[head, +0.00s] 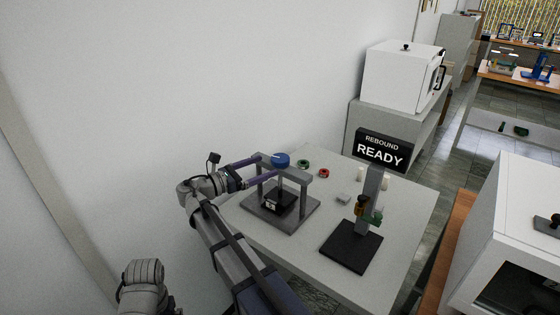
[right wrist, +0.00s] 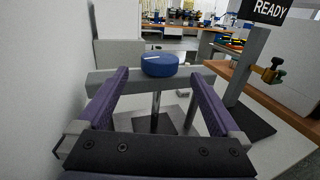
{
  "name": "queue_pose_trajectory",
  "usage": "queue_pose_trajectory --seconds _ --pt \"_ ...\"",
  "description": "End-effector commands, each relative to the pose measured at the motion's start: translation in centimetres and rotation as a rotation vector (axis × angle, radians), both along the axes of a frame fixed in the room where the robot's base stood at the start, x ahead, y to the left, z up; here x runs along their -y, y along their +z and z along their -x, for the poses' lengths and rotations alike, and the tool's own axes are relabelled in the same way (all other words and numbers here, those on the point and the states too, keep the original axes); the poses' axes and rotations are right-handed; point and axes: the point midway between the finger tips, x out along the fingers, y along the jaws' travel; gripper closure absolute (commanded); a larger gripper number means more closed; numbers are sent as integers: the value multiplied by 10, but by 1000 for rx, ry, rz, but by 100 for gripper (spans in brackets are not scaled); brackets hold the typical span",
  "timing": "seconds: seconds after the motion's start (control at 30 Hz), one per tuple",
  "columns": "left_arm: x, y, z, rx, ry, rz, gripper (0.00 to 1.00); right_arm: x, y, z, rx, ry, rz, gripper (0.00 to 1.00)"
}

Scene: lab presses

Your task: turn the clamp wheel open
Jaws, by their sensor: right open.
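The clamp wheel is a blue round knob (head: 281,159) on top of a grey press frame (head: 293,176). The wheel also shows in the right wrist view (right wrist: 159,65), just beyond and between the fingertips. My right gripper (head: 268,166) is open, with one purple finger on each side in the right wrist view (right wrist: 158,76). It reaches in from the left at about the height of the frame's top bar. The fingers look apart from the wheel; the exact gap is hard to tell. A dark block sits on the base under the frame. My left gripper is not in view.
Small green and red rings (head: 323,173) lie behind the frame. A white wall runs close on the left.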

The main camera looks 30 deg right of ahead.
Motion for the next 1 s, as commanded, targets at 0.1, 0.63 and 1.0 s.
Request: queue_pose_trajectory --seconds 0.1,0.63,1.0 --pt "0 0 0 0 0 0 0 20 0 0 0 -3 0 0" --pt "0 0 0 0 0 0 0 70 0 -5 0 1 0 0" --pt "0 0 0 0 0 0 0 70 0 -5 0 1 0 17"
